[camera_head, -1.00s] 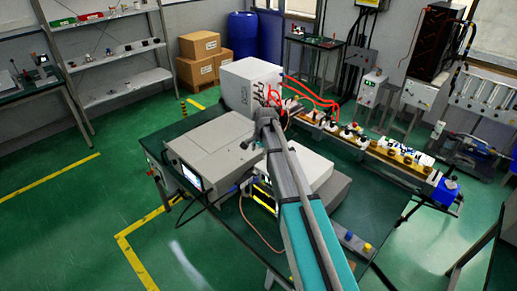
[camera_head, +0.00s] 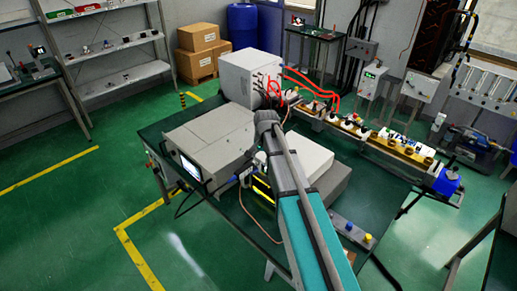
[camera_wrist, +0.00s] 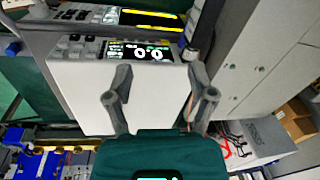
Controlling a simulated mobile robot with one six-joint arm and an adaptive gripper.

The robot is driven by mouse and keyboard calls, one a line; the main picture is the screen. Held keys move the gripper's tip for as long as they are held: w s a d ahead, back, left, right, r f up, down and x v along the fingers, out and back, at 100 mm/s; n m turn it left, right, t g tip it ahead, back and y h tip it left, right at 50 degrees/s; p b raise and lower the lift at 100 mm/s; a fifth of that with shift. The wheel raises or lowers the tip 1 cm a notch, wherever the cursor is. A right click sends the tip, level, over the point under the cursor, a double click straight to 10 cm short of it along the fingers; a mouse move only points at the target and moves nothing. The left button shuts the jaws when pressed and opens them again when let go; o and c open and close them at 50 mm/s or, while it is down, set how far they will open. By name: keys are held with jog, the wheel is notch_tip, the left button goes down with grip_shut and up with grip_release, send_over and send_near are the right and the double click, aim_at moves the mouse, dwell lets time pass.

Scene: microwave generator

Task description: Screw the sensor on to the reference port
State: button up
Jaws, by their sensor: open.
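My gripper (camera_wrist: 160,77) is open in the wrist view, its two fingers apart with nothing clearly held between them. Beyond the fingertips is a pale meter (camera_wrist: 85,85) with a lit display (camera_wrist: 140,50) showing large digits. A small round fitting (camera_wrist: 190,54) sits by the display's right end, with a thin cable running down near the right finger. I cannot tell whether this fitting is the sensor or the reference port.
A grey instrument with a screen (camera_head: 188,167) stands left of my arm on the dark green bench. A white box with red cables (camera_head: 250,75) is behind. A long waveguide bench (camera_head: 385,140) runs to the right. An orange cable hangs in front.

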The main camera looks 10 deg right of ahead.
jog(key=s+f+n+b, duration=0.3)
jog(key=s+f+n, duration=0.1)
jog(key=s, duration=0.7)
jog(key=s+f+n+g+b, duration=0.1)
jog(key=s+f+n+b, duration=0.3)
jog(key=s, duration=0.7)
jog(key=shift+s+a+n+h, duration=0.2)
jog(key=shift+a+n+h, duration=0.1)
jog(key=shift+h, duration=0.1)
jog(key=shift+c, duration=1)
jog(key=shift+d, duration=0.1)
